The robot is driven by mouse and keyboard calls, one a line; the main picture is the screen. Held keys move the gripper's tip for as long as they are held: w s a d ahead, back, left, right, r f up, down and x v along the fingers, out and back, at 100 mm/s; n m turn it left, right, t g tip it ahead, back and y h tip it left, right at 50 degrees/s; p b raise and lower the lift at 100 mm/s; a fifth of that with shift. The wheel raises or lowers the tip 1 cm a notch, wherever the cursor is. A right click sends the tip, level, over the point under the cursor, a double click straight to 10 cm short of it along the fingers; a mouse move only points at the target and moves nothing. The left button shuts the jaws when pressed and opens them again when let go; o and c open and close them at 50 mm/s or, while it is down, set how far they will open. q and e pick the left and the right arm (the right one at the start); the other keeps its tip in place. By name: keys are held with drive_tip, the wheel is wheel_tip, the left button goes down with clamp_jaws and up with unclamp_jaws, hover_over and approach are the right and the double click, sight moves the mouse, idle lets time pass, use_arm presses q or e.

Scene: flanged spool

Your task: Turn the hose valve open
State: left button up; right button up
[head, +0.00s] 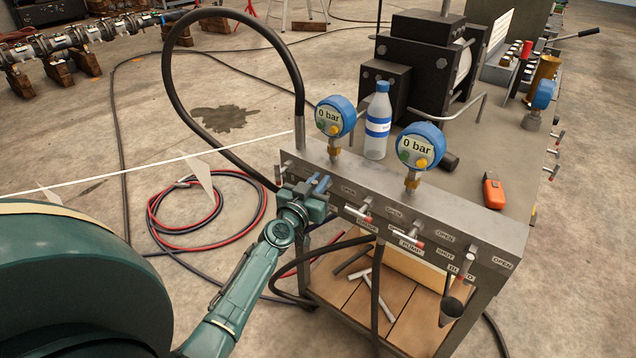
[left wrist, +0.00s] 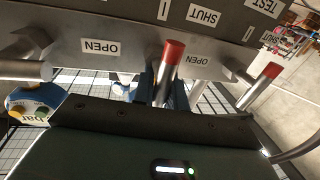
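The grey valve panel (head: 470,240) runs along the bench front, with several red-tipped levers and OPEN and SHUT labels. My left gripper (head: 318,183) is at the panel's left part, below the left gauge. In the left wrist view a red-tipped lever (left wrist: 167,68) stands between its dark blue fingers (left wrist: 165,90). The fingers look apart, with a thin gap beside the lever; a firm grip does not show. This lever's name label is hidden, so I cannot tell for sure it is the hose valve. The right gripper is not in view.
A second red-tipped lever (left wrist: 260,84) stands close beside my left gripper. Two blue gauges read 0 bar, left (head: 335,116) and right (head: 420,146). A black hose (head: 170,85) loops at the left.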

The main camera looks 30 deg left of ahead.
use_arm(q)
clamp_jaws()
